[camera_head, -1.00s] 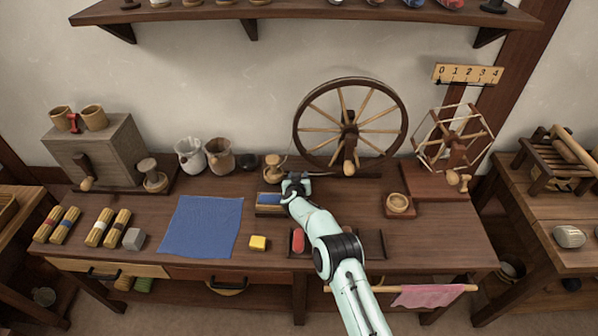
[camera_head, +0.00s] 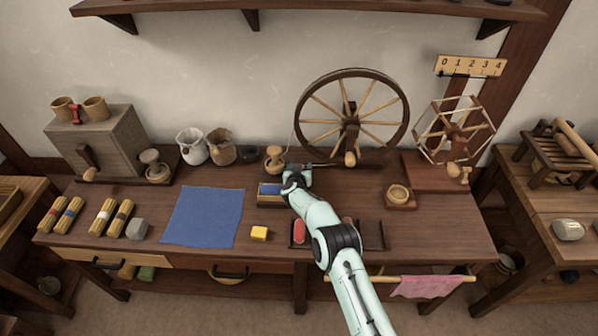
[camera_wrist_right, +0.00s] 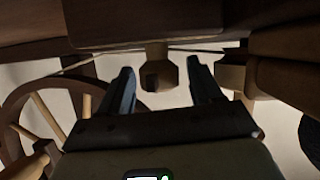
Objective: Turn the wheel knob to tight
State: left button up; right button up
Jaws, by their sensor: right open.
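The spinning wheel (camera_head: 352,72) stands at the back of the table, with a round wooden handle (camera_head: 350,159) low at its front. My right gripper (camera_head: 293,171) is over the table, left of the wheel, above a small tray (camera_head: 270,200) with a blue block. In the right wrist view, the open fingers of my right gripper (camera_wrist_right: 163,82) point toward a faceted wooden knob (camera_wrist_right: 158,74). The knob appears between the fingertips, and they are not closed on it; I cannot tell the exact distance. In the head view I cannot make this knob out behind the gripper. My left gripper is not in view.
A wooden spool-shaped piece (camera_head: 274,158) stands just left of my gripper. A number scale (camera_head: 471,66) hangs on the wall at right.

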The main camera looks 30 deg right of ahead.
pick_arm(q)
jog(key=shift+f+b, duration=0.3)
pick_arm(e)
jog(key=v, duration=1.3)
jog(key=shift+a+r, duration=0.15)
